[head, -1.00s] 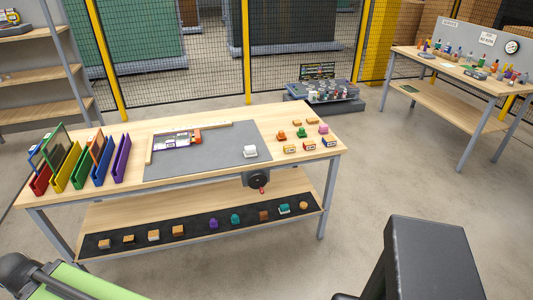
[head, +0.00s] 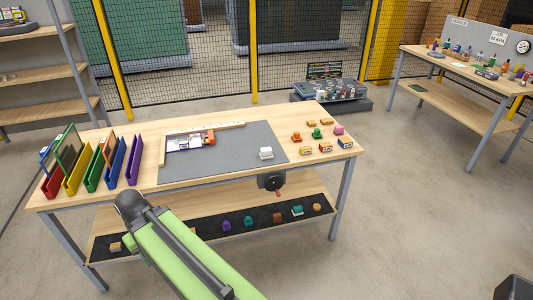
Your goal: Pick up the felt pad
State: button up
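I cannot single out the felt pad for sure in the head view. Several small blocks in orange, green, pink and yellow sit at the right end of the workbench (head: 222,190), among them a green piece (head: 317,133) and a pink piece (head: 339,130). A white piece (head: 265,153) sits on the large grey mat (head: 225,160). More small pieces lie on a dark strip on the lower shelf. My green arm link rises from the bottom edge, in front of the bench, and hides part of that strip. My gripper's fingers are not in view.
Coloured upright holders (head: 90,165) stand at the bench's left end. A crank (head: 272,181) sticks out at its front. A second bench (head: 470,80) with small items is at the far right. A low grey platform (head: 330,96) stands behind. The floor right of the bench is clear.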

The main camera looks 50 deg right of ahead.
aim_at(265, 152)
jog(key=u, duration=0.05)
jog(key=i, duration=0.95)
jog(key=z, duration=0.05)
